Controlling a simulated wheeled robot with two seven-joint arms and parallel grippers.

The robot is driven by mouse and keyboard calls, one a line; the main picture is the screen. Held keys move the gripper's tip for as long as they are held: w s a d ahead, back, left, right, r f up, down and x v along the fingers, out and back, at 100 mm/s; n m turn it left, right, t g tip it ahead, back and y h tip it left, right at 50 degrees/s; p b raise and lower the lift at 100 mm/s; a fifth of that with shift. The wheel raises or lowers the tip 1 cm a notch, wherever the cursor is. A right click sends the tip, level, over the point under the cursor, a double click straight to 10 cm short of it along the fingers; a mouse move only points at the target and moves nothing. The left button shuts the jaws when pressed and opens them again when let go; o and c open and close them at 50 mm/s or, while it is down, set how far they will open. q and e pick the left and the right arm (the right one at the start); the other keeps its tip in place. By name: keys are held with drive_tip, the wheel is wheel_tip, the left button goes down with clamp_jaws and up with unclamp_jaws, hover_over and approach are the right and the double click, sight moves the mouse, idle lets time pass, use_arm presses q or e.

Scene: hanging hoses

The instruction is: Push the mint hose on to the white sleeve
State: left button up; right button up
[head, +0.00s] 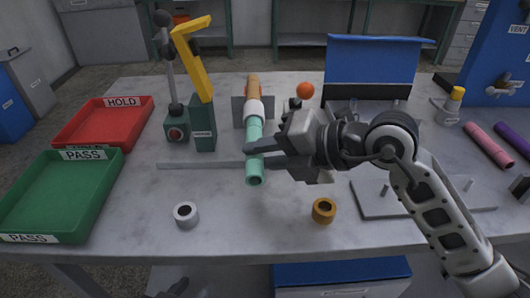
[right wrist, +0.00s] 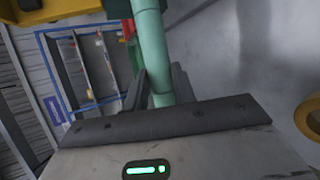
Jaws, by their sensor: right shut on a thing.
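My left gripper is not in view.
A red HOLD tray (head: 104,119) and a green PASS tray (head: 58,192) are at left. A green stand with a yellow lever (head: 194,60) is close left of the sleeve. A white ring (head: 186,215) and an orange ring (head: 324,211) lie in front. A blue-backed rack (head: 371,62) stands behind right.

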use_arm(q)
drive_tip(key=shift+r, duration=0.2)
drive_tip(key=shift+r+p, duration=0.35)
drive_tip(key=shift+p, duration=0.1)
use_arm(e)
drive_tip(key=shift+w+r, duration=0.1)
drive_tip(key=shift+w, duration=0.85)
idle(0.6)
drive_tip(key=o, duration=1.1)
drive_tip(key=shift+c, duration=0.2)
use_arm(q)
drive_tip(key=shift+f, duration=0.1)
drive_tip(key=shift+f+b, duration=0.3)
drive_tip(key=shift+f, duration=0.6)
use_arm(e)
drive_tip(key=v, duration=1.6)
